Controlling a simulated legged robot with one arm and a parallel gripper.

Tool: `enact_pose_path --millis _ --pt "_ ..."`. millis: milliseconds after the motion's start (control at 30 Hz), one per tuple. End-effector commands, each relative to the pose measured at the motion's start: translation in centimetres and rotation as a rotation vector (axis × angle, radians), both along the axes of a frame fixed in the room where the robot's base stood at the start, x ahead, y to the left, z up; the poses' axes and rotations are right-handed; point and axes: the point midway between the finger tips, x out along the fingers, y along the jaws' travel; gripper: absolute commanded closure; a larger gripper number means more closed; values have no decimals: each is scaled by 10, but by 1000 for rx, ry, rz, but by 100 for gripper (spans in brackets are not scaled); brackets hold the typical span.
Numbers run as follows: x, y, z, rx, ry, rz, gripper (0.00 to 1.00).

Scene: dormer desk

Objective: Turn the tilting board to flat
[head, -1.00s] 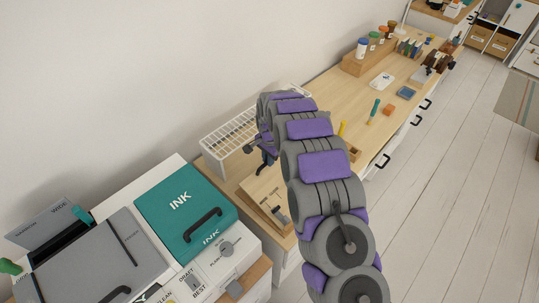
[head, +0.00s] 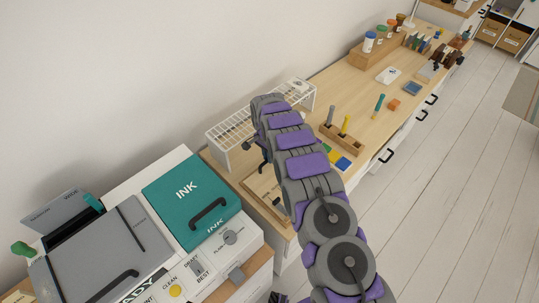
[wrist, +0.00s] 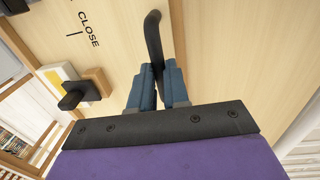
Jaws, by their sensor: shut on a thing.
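A pale wooden board (wrist: 220,60) fills most of the wrist view, with the word CLOSE printed on it. A black bar handle (wrist: 153,32) stands out from this board. My gripper (wrist: 158,75) is shut on the handle, with its blue-grey fingers on both sides of it. In the head view, a pale wooden board (head: 259,187) lies beside the white wire rack, partly behind my arm. My gripper's fingertips are hidden there, and I cannot tell the board's tilt.
A black knob (wrist: 80,95) on a wooden block sticks out left of my fingers. A white wire rack (head: 232,131) stands by the wall. A teal INK machine (head: 190,193) is in front. A peg holder (head: 342,137) stands right of my arm; open floor lies further right.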

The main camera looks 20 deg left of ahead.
Motion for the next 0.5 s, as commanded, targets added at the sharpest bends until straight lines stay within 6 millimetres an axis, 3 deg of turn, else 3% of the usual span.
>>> enact_pose_path --millis 33,133,167,200,400,500 --pt "8 1 4 9 -24 -1 100" --pt "8 1 4 10 -25 -1 100" --pt "8 1 4 10 -25 -1 84" --pt "8 1 4 10 -24 -1 80" --pt "4 1 2 7 -14 1 61" --pt "2 1 2 5 -11 1 59"
